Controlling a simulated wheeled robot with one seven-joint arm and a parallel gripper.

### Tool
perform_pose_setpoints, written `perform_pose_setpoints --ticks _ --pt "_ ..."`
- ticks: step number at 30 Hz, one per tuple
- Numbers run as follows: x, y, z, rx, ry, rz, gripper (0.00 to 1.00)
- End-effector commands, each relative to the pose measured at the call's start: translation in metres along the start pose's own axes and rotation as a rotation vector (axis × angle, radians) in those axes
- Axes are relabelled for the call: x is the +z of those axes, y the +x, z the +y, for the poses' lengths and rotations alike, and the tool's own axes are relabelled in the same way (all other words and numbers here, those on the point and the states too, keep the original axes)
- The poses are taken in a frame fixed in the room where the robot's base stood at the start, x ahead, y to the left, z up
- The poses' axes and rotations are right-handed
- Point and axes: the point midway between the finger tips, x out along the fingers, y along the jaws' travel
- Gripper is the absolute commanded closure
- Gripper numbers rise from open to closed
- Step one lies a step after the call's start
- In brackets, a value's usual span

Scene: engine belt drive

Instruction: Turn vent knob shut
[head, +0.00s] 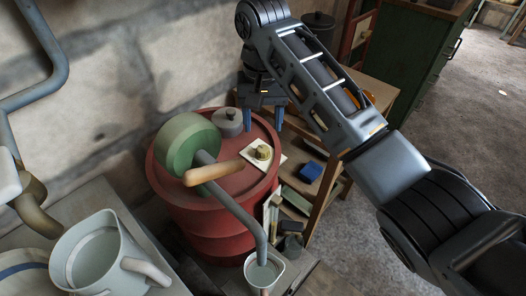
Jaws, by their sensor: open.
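A small brass-coloured knob (263,153), which looks like the vent knob, sits on a pale square plate (251,160) on top of the red drum (212,236). My gripper (263,127) points down behind the knob in the head view, with its two blue-grey fingers apart. Nothing shows between the fingers. The fingertips appear just above the knob in the picture, not around it. I cannot tell their height over the drum top. The knob's turn angle is too small to read.
A grey lidded pot (227,122) is left of my gripper. A wooden shelf (322,200) with a blue box (311,172) stands right.

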Motion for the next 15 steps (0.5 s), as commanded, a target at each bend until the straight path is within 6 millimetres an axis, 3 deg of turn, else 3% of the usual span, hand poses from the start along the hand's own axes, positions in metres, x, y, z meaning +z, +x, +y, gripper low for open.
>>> perform_pose_setpoints --ticks 7,15 --pt "0.000 0.019 0.000 0.001 0.001 -0.003 0.42" --pt "0.001 0.061 0.001 0.001 0.001 -0.002 0.42"
